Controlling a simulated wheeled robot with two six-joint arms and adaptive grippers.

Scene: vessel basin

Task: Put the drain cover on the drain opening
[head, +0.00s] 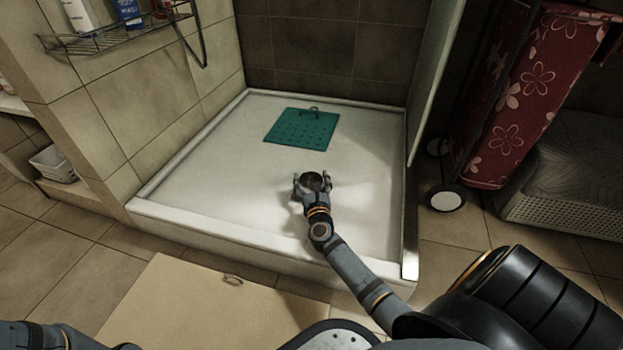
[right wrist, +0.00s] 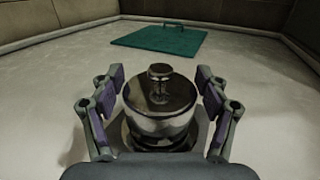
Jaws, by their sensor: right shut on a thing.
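The drain cover (right wrist: 160,108) is a shiny metal dome with a small round knob on top. It sits upright between the fingers of my right gripper (right wrist: 160,105), which is shut on it. In the head view my right gripper (head: 312,184) is low over the front middle of the white shower tray, with the dark top of the cover (head: 313,181) between its fingers. A dark edge shows under and around the cover in the right wrist view. The drain opening cannot be made out; the cover and gripper hide what lies beneath. My left gripper is out of view.
A green perforated mat (head: 300,129) with a small metal handle lies farther back in the white tray (head: 215,190). Tiled walls, a raised rim and a glass panel (head: 432,90) bound the tray. A beige mat (head: 180,305) with a metal ring lies in front.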

